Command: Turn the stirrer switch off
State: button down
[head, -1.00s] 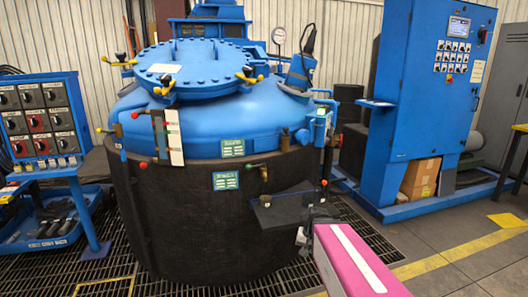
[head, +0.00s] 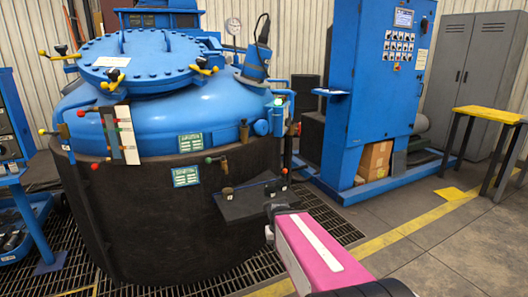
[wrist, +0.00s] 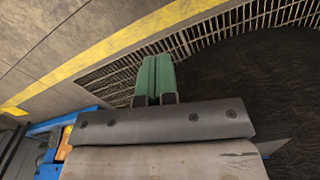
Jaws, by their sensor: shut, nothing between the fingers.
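A tall blue control cabinet (head: 375,95) stands right of the furnace. Its front has a small screen (head: 403,18) and several knobs and buttons (head: 399,45). A blue switch panel (head: 8,125) is cut off at the left edge. I cannot tell which control is the stirrer switch; the labels are too small to read. My gripper (head: 272,225) is low in front of the furnace's right side, away from both panels. In the wrist view my gripper (wrist: 154,62) shows two green fingers together, empty, above the floor and grating.
The blue and black furnace (head: 190,220) fills the left and middle. A dark shelf (head: 245,203) juts from its side. Cardboard boxes (head: 374,163) sit in the cabinet base. A yellow-topped table (head: 488,114) and grey lockers (head: 470,75) stand at right. Floor before the cabinet is clear.

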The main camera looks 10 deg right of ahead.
aim_at(289, 122)
jog(key=i+l, duration=0.2)
jog(key=l, duration=0.2)
jog(key=i+l, duration=0.25)
jog(key=l, duration=0.15)
jog(key=i+l, duration=0.2)
jog(key=l, duration=0.25)
